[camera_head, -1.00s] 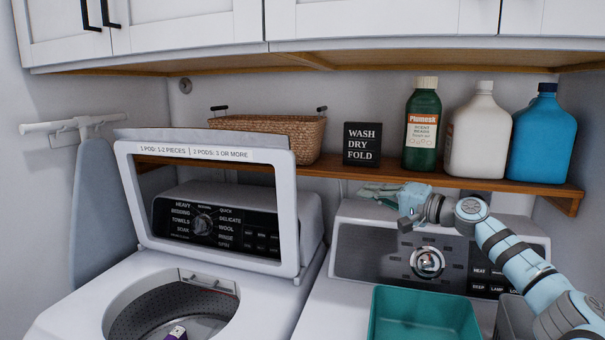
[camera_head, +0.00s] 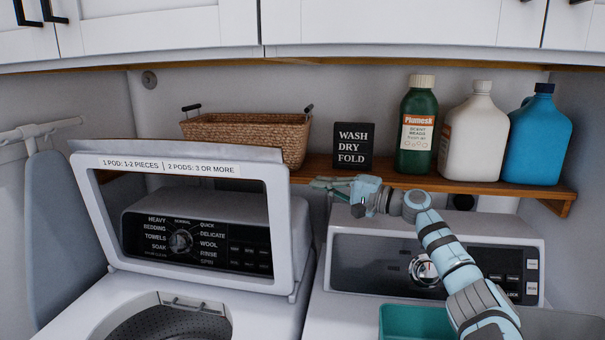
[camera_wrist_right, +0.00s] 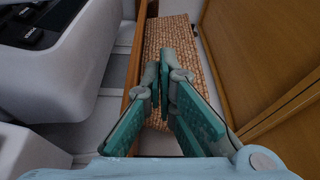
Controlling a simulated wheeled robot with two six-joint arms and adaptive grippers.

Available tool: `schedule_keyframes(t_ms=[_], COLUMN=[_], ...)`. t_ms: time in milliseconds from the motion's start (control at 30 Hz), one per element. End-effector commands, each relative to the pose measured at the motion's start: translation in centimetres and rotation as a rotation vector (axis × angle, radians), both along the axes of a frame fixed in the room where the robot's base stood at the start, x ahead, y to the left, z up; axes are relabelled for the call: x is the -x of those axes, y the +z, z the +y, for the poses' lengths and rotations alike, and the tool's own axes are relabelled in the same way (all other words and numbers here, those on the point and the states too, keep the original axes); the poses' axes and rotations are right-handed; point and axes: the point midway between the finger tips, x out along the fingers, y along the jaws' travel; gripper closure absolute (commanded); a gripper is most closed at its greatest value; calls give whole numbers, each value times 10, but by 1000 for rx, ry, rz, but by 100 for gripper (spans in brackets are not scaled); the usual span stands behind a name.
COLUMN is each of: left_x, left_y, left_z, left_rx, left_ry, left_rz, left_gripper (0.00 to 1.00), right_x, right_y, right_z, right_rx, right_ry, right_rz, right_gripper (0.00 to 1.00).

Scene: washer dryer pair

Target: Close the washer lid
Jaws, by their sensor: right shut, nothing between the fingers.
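The washer lid (camera_head: 188,166) stands raised, a white frame around a clear window with a pod label along its top edge. The washer (camera_head: 75,316) is below it, its drum opening partly in view at the bottom. My right gripper (camera_head: 322,184) is shut and empty. It is just in front of the wooden shelf, right of the lid's upper right corner and apart from it, pointing left. In the right wrist view its teal fingers (camera_wrist_right: 158,85) are together, with the basket beyond them. The left gripper is not in view.
The shelf (camera_head: 476,187) holds a wicker basket (camera_head: 245,137), a "WASH DRY FOLD" sign (camera_head: 353,146), a green bottle (camera_head: 416,130), a white bottle (camera_head: 473,138) and a blue bottle (camera_head: 541,137). A teal bin (camera_head: 402,322) sits on the dryer (camera_head: 345,312). Cabinets (camera_head: 160,25) hang above.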

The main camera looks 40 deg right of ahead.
Motion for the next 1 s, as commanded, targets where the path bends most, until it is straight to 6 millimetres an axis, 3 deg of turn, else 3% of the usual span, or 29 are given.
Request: schedule_keyframes(t_ms=[33, 267, 600, 1000], left_x=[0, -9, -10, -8], left_y=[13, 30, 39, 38], left_z=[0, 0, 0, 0], left_rx=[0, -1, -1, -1], left_ry=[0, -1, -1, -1], left_rz=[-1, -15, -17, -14], left_gripper=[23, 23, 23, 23], right_x=[-9, -46, -20, -18], right_y=[8, 5, -3, -4], right_z=[3, 16, 42, 46], right_rx=[-5, -2, 6, 5], right_ry=[0, -3, -6, -6], right_rz=[-5, -2, 2, -1], right_gripper=[100, 100, 100, 100])
